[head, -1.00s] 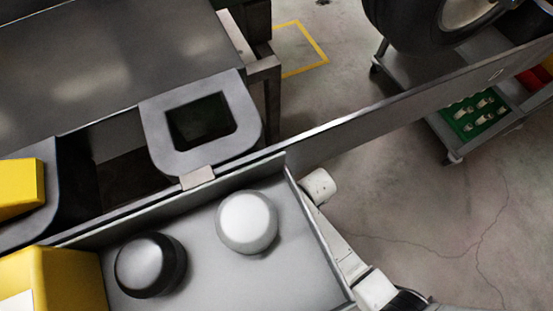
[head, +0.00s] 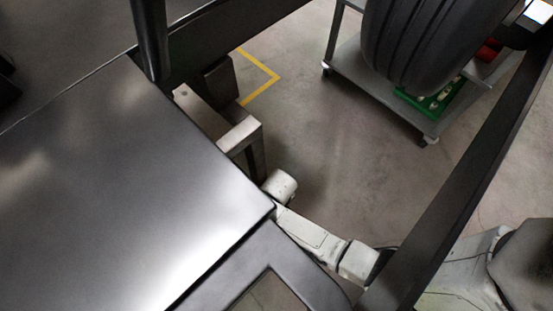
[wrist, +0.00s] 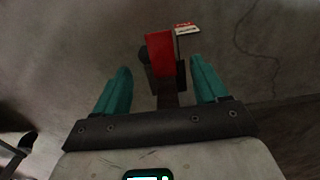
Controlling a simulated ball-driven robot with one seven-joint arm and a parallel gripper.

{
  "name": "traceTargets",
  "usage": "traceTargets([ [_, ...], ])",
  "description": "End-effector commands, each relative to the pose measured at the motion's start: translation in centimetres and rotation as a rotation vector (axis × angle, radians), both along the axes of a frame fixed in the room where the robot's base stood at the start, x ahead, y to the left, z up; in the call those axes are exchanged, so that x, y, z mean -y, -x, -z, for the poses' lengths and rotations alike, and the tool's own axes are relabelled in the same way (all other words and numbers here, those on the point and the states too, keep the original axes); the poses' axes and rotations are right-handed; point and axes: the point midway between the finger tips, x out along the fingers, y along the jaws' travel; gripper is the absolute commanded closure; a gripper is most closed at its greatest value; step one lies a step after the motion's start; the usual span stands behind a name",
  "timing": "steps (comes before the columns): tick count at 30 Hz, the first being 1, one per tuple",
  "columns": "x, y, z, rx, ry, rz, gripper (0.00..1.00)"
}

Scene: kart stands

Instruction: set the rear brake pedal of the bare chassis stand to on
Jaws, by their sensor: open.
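In the wrist view, a red pedal (wrist: 160,48) on a dark arm stands ahead of my gripper (wrist: 160,66). A small red-and-white label (wrist: 186,29) sits beside its upper right edge; its print is too small to read. My gripper's two teal fingers are spread, one on each side of the pedal, with gaps at both sides and nothing held. I cannot tell the pedal's setting or whether it is the rear one. In the head view, my white arm shows at lower centre, but the gripper and pedal are hidden.
In the head view, a broad shiny metal panel (head: 130,190) fills the left, with dark bars around it. A dark diagonal beam (head: 455,190) crosses the right. A grey cart (head: 375,92) carrying a large tyre (head: 430,40) stands at upper right. Concrete floor (head: 320,150) between is clear.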

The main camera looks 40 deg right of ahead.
Motion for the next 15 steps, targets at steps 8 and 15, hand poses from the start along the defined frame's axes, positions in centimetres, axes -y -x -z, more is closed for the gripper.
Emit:
traceTargets([
  [8,0.1,0.0,5.5,-0.001,0.001,0.001,0.28],
  [15,0.0,0.0,7.6,0.0,0.0,0.0,0.28],
])
